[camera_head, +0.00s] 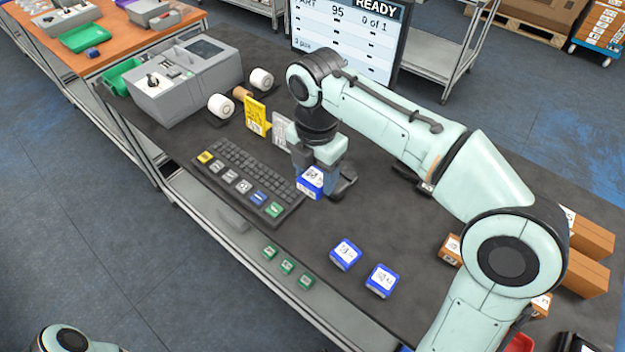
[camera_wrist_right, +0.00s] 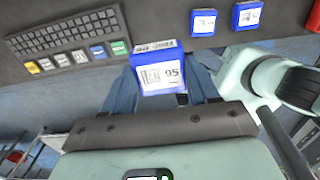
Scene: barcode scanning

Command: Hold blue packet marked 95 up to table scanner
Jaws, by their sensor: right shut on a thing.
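My right gripper (camera_head: 318,172) is shut on a blue packet (camera_head: 311,182) with a white label and holds it above the table, just right of the keyboard. In the right wrist view the packet (camera_wrist_right: 162,73) sits between the fingertips, and its label reads 95. A dark base (camera_head: 345,183) shows partly behind the gripper; it may belong to the table scanner, but the arm hides most of it and I cannot tell. My left gripper is out of view; only a piece of my left arm shows at the bottom left.
A keyboard (camera_head: 248,185) lies left of the packet. Two more blue packets (camera_head: 346,254) (camera_head: 381,280) and small green items (camera_head: 287,266) lie near the front edge. A screen (camera_head: 345,38) reads 95, 0 of 1, READY. Yellow card (camera_head: 256,115) and grey machine (camera_head: 180,85) stand behind.

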